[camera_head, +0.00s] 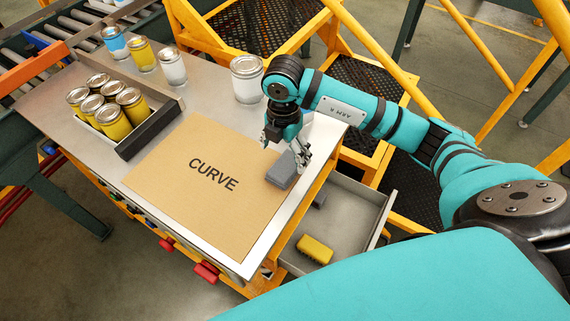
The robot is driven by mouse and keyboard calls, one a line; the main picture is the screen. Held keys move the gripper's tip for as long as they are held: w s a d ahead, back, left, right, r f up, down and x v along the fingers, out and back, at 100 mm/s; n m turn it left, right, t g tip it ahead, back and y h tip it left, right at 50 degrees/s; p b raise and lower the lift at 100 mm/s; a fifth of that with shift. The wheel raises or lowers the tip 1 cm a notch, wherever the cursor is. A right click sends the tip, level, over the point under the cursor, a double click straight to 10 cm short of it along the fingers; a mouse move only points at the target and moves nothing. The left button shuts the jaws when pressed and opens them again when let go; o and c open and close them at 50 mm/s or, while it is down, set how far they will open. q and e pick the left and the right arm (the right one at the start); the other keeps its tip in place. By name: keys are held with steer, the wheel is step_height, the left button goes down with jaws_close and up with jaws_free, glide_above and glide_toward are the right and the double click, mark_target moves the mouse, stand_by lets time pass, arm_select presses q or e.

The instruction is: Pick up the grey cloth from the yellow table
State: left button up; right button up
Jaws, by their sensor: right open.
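The grey cloth (281,172) lies as a small folded block on the right edge of the brown sheet marked CURVE, on the yellow table with the metal top (205,107). My right gripper (284,152) points down just above and beside the cloth, its fingers apart. The fingers partly cover the cloth's far end. I cannot tell whether they touch it. My left gripper is not in view.
A tray (126,149) with several yellow cans stands at the left. A large white can (247,79) and three smaller cans stand at the back. An open drawer (345,231) below holds a yellow sponge-like block (314,249). A roller conveyor (22,60) runs behind.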

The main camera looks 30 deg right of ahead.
mark_target(285, 165)
step_height(285, 165, down, 2)
steer(key=shift+s+d+p, duration=0.1)
steer(key=shift+s+p, duration=0.05)
steer(key=shift+p, duration=0.45)
step_height(285, 165, down, 4)
steer(key=shift+d+r+p, duration=0.1)
steer(key=shift+r+p, duration=0.15)
steer(key=shift+p, duration=0.35)
steer(key=shift+f, duration=0.3)
steer(key=c, duration=1.2)
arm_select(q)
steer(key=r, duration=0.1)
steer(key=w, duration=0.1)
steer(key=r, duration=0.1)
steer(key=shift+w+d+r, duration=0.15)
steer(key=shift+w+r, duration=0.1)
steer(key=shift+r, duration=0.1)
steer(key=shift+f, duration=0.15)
arm_select(e)
steer(key=shift+r, duration=0.2)
